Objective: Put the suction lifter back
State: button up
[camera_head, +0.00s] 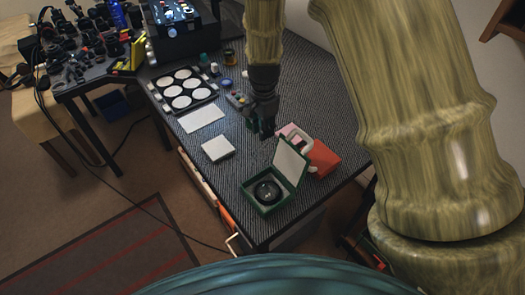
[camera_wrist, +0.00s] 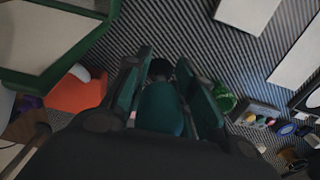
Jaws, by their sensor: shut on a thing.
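My gripper (camera_head: 265,128) hangs over the dark patterned bench top, behind the open green box. In the wrist view my gripper (camera_wrist: 164,66) is shut on a teal, rounded piece with a dark end, which looks like the suction lifter (camera_wrist: 161,108). The fingers flank it on both sides and cover part of it. In the head view the lifter is mostly hidden by the dark fingers. Whether it touches the bench is unclear.
The green box (camera_head: 249,196) holds a round black lens part (camera_head: 267,192), its lid raised. An orange object (camera_head: 323,158) lies right of it. A small parts tray (camera_wrist: 258,118), white pad (camera_head: 218,148), white sheet (camera_head: 203,118) and disc tray (camera_head: 161,82) lie around.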

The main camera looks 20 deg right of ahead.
aim_at(263, 154)
jog(key=shift+f+p, duration=0.65)
jog(key=shift+f, duration=3.8)
jog(key=shift+f, duration=0.15)
jog(key=o, duration=1)
jog(key=shift+r+b, duration=1)
jog(key=shift+r, duration=5.2)
